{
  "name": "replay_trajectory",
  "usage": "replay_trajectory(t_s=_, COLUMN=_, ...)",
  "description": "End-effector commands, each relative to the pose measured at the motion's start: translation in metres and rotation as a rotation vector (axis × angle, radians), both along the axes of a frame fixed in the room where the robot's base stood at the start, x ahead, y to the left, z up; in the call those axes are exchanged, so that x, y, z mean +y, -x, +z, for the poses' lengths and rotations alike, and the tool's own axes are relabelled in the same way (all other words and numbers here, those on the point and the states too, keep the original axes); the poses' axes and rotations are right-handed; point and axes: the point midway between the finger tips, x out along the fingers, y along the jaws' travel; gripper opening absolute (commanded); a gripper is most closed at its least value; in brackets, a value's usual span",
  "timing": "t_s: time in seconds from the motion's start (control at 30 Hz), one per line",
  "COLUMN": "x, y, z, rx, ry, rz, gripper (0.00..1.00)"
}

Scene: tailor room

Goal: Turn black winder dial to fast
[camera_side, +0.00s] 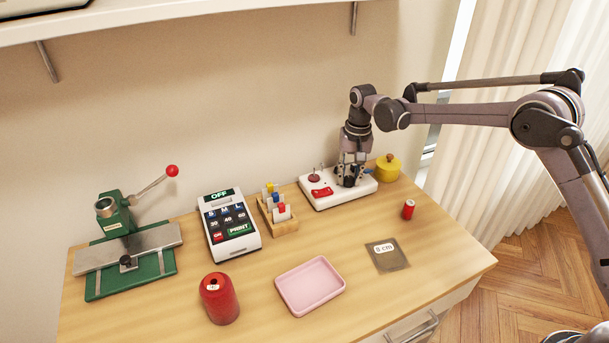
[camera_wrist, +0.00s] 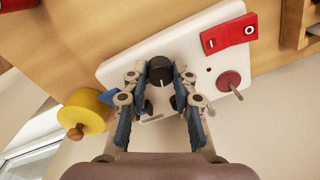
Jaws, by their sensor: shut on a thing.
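The winder (camera_side: 322,196) is a white box near the wall at the back right of the table. Its black dial (camera_wrist: 159,71) shows in the wrist view between my fingertips, with a light mark on its edge. My gripper (camera_side: 350,176) points down over the right part of the winder and is shut on the dial. The wrist view shows my gripper (camera_wrist: 160,88) with one finger on each side of the dial. The dial is mostly hidden by the fingers in the side view. I cannot read any speed label.
A red switch (camera_wrist: 229,34) and a red spindle disc (camera_wrist: 229,81) with a metal pin share the winder's top. A yellow round container (camera_side: 388,168) stands close at its right. A red spool (camera_side: 408,209) and a grey pad (camera_side: 387,255) lie in front.

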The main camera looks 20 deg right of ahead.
Motion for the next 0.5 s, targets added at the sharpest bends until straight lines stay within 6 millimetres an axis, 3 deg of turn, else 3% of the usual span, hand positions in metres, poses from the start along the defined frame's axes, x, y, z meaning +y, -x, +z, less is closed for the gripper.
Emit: replay_trajectory(t_s=0.5, x=0.0005, y=-0.0002, z=-0.0002, rx=-0.002, ry=0.0, rz=-0.455, gripper=0.0)
